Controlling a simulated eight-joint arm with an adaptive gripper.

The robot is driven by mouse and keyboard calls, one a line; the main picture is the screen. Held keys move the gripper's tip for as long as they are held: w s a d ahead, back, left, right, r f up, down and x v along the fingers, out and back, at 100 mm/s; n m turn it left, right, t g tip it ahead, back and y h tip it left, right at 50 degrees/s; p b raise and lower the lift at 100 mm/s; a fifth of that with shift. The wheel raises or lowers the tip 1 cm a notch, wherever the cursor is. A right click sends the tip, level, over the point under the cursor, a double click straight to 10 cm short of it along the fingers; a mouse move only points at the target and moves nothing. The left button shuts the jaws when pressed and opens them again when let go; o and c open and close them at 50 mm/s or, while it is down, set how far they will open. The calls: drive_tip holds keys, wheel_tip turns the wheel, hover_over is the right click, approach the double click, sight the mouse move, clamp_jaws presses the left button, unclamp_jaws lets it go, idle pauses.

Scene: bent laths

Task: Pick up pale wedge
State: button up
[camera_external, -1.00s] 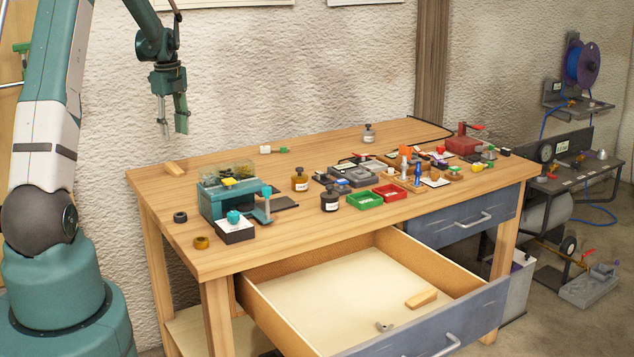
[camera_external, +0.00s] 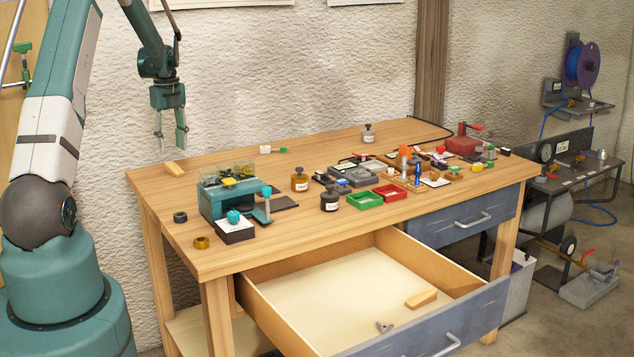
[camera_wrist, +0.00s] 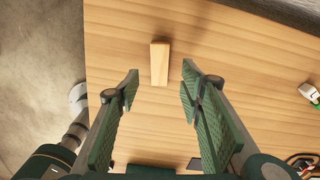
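A pale wooden wedge (camera_external: 174,168) lies near the back left corner of the wooden table. In the wrist view the wedge (camera_wrist: 160,63) lies just past my fingertips, roughly centred between them and lengthwise to the view. My gripper (camera_external: 172,149) hangs above the table at the wedge, its fingers pointing down. In the wrist view my gripper (camera_wrist: 160,82) has its fingers wide apart with nothing between them. The wedge is not touched by either finger.
The table (camera_external: 150,185) is bare around the wedge. A teal box-like device (camera_external: 225,195) stands in front of it. A green-and-white piece (camera_external: 274,150) lies to the right. An open drawer (camera_external: 330,290) holds another pale wooden piece (camera_external: 421,299).

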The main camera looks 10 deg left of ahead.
sight(174, 167)
drive_tip(key=shift+f, duration=1.25)
drive_tip(key=shift+f, duration=0.1)
drive_tip(key=shift+s+d+f, duration=0.1)
drive_tip(key=shift+f, duration=2.4)
drive_tip(key=shift+c, duration=0.6)
drive_tip(key=c, duration=0.8)
